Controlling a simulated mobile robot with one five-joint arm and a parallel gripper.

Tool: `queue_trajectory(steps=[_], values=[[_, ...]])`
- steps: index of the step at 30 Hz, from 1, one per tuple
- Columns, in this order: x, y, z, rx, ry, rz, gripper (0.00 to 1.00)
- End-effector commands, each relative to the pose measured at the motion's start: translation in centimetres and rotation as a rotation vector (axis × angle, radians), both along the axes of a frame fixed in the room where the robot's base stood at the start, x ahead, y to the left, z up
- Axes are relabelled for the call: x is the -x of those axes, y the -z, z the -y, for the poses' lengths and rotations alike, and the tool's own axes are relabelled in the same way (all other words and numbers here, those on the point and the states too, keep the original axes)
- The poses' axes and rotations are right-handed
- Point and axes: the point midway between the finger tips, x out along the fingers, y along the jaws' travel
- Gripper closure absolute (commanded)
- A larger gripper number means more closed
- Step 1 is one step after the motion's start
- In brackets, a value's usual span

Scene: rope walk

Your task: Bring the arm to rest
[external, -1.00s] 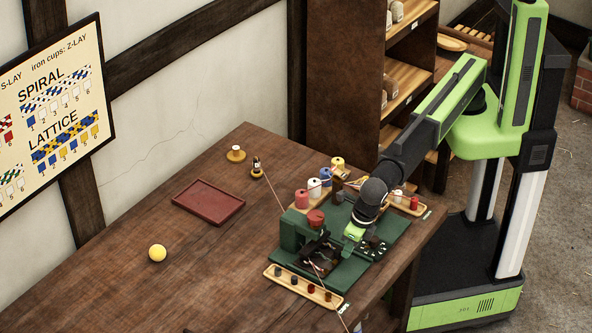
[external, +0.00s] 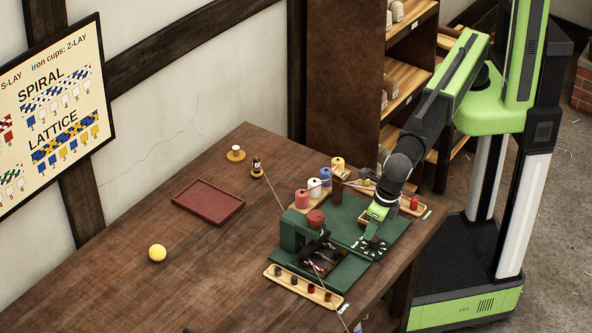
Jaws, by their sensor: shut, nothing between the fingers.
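My gripper (external: 371,236) is at the lower end of my arm, pointing down over the right part of the green machine base (external: 345,208) on the wooden table. Its fingers are shut and hold nothing. It is close above a small plate with white marks (external: 376,249); I cannot tell whether it touches it. The arm reaches down to the left from the green column on the right. The dark mechanism (external: 322,254) of the machine lies to the left of the gripper, apart from it.
Several coloured spools, including a red one (external: 302,199), stand behind the machine. A wooden tray with small cups (external: 303,287) lies in front. A dark red tray (external: 209,201) and a yellow ball (external: 157,253) lie to the left. The left of the table is mostly clear.

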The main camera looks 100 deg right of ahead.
Motion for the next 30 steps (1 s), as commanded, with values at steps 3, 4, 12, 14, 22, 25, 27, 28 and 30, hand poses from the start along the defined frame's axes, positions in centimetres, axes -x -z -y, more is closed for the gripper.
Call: queue_trajectory(steps=[3,4,12,14,22,25,27,28,30], values=[[-2.1,0.0,2.0,0.000,0.040,0.000,1.00],[-3.2,0.0,3.0,0.000,0.062,0.000,1.00],[-13.3,0.1,21.0,-0.010,0.357,-0.009,1.00],[-14.4,0.1,26.2,-0.021,0.453,-0.013,1.00],[-13.0,0.4,46.5,-0.129,1.124,0.004,1.00],[-10.5,0.5,51.8,-0.179,1.437,0.022,1.00],[-8.7,0.6,53.9,-0.213,1.650,0.034,1.00],[-8.0,0.6,54.5,-0.225,1.735,0.039,1.00],[-6.7,0.6,54.7,-0.252,1.913,0.047,1.00]])
